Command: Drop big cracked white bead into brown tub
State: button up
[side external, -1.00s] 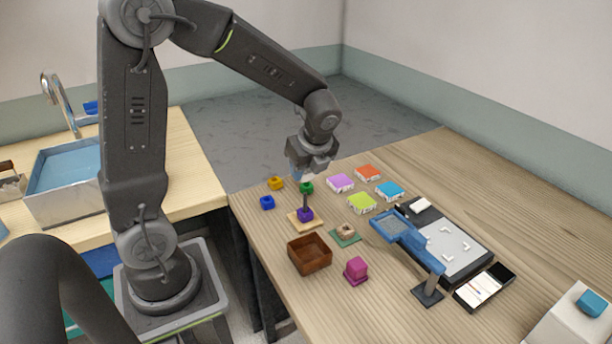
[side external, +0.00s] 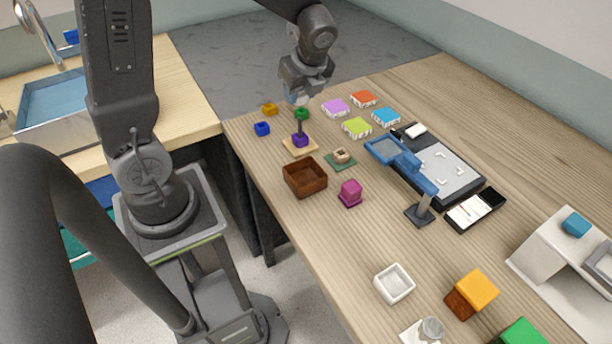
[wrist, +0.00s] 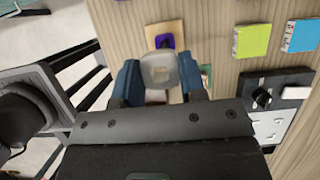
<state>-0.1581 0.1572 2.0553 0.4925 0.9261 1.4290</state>
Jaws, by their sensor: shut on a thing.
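My gripper (wrist: 160,82) is shut on a pale, whitish bead (wrist: 160,70) with a squarish opening, held between its blue fingers. Cracks are too small to make out. In the side view my gripper (side external: 299,98) is above the table's far part, beyond the brown tub, and the bead is barely visible. The brown tub (side external: 305,177) is an open, square box near the table's left edge and looks empty. A post with a purple bead (side external: 300,140) at its foot stands on a tan base between gripper and tub.
Orange (side external: 270,109), blue (side external: 262,128) and green (side external: 302,114) pieces are near the post. A tan piece (side external: 341,156) sits on a green mat, and a magenta block (side external: 350,192) is right of the tub. A blue magnifier-like stand (side external: 402,162) is farther right.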

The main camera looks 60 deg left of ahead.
jog(key=s+d+r, duration=0.1)
jog(key=s+d, duration=0.4)
jog(key=d, duration=0.8)
jog(key=shift+f, duration=2.9)
jog(key=shift+a, duration=0.1)
jog(key=o, duration=1)
jog(key=v, duration=1.4)
